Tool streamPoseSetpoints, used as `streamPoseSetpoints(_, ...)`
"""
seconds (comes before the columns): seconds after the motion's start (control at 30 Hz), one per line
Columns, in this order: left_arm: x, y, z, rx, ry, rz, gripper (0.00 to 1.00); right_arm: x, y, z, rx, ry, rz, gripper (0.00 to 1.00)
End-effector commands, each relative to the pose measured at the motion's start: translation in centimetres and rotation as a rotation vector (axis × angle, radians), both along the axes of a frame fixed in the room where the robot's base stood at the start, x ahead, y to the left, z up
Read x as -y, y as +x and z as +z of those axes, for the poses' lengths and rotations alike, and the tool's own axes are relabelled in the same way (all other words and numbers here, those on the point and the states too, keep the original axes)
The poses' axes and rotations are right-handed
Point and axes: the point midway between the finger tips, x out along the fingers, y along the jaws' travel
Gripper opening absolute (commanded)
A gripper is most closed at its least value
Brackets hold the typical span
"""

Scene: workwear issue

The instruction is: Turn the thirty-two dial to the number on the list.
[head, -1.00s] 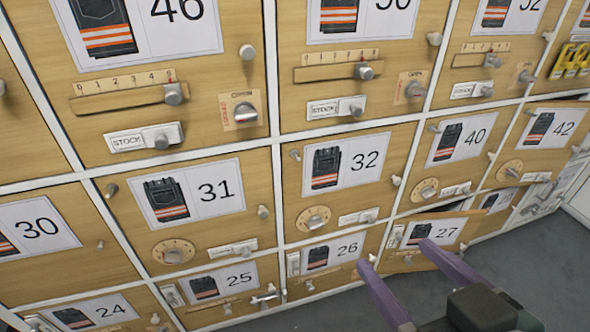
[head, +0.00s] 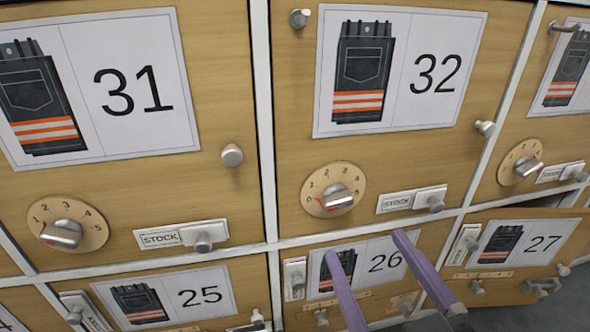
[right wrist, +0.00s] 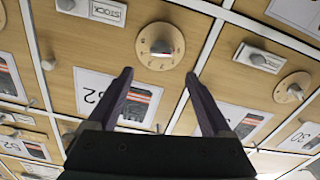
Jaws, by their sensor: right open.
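The thirty-two dial (head: 333,190) is a round tan disc with numbers and a silver bar knob, low on the door (head: 290,110) under the card marked 32 (head: 400,72). I cannot read its setting surely. My right gripper (head: 364,245) is open and empty; its two purple fingers are apart and appear below the dial, in front of the 26 card. In the right wrist view the picture is upside down, and the dial (right wrist: 160,46) shows beyond the gap between the fingertips (right wrist: 158,78), apart from them. No list is in view. My left gripper is not in view.
A STOCK slider (head: 412,200) sits just right of the dial, and a door knob (head: 485,128) juts out at right. A similar dial (head: 68,223) is on door 31. Door 27 (head: 520,250) at lower right stands ajar.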

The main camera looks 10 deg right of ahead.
Motion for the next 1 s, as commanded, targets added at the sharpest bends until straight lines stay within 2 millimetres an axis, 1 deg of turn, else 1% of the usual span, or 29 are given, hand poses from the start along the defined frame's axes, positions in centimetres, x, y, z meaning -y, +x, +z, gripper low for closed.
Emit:
streamPoseSetpoints(0.3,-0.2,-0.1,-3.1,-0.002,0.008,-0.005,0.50,-0.2,5.8,-0.2,0.005,0.002,-0.001,0.84)
streamPoseSetpoints(0.4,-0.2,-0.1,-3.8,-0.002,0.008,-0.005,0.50,-0.3,7.4,-0.2,0.003,0.002,0.001,0.84)
streamPoseSetpoints(0.5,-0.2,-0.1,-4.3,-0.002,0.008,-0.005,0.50,-0.3,8.5,-0.1,0.001,0.001,0.000,0.84)
streamPoseSetpoints(0.63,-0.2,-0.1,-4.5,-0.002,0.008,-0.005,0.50,-0.3,9.2,0.0,-0.001,0.001,0.001,0.84)
streamPoseSetpoints(0.87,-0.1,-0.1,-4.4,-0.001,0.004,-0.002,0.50,-0.3,9.3,0.1,-0.002,0.000,0.001,0.84)
streamPoseSetpoints(0.93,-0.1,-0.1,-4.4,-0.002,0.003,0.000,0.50,-0.3,9.3,0.1,-0.002,0.000,0.001,0.78)
streamPoseSetpoints(1.0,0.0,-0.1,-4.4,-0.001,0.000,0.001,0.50,-0.3,9.3,0.1,-0.002,0.000,0.001,0.70)
